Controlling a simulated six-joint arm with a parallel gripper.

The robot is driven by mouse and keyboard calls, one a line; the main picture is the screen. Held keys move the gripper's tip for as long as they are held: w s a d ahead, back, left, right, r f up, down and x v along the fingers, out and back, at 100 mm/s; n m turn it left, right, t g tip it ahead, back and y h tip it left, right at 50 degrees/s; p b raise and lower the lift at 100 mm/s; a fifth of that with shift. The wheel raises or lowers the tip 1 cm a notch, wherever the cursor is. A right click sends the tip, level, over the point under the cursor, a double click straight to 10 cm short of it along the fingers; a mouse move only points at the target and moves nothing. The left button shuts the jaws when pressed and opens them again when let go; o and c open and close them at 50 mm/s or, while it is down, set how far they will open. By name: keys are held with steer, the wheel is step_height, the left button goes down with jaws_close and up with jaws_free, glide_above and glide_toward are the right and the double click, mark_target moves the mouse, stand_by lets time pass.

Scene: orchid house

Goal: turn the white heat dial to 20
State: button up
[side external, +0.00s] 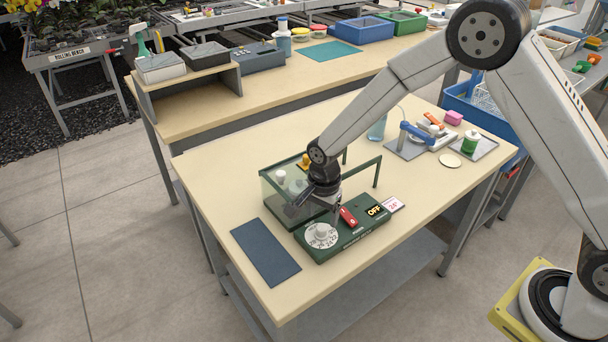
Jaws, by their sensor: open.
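The white heat dial (321,235) sits at the left end of a green control box (345,247) near the table's front left. Numbers ring the dial, but its pointer and setting are too small to read. My gripper (303,208) is open, above and behind the dial, and appears apart from it. A red switch (348,216) and a small display reading OFF (374,211) are on the same box. A white card (392,205) with red figures stands at the box's right end.
A glass-sided case (283,193) stands right behind the control box, by my gripper. A dark blue mat (265,252) lies to the left. A tray with a green jar (470,142) and a blue clamp stand (417,133) are at the back right. The table's middle right is clear.

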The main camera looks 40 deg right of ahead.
mark_target(322, 227)
steer(key=shift+f, duration=2)
jaws_close()
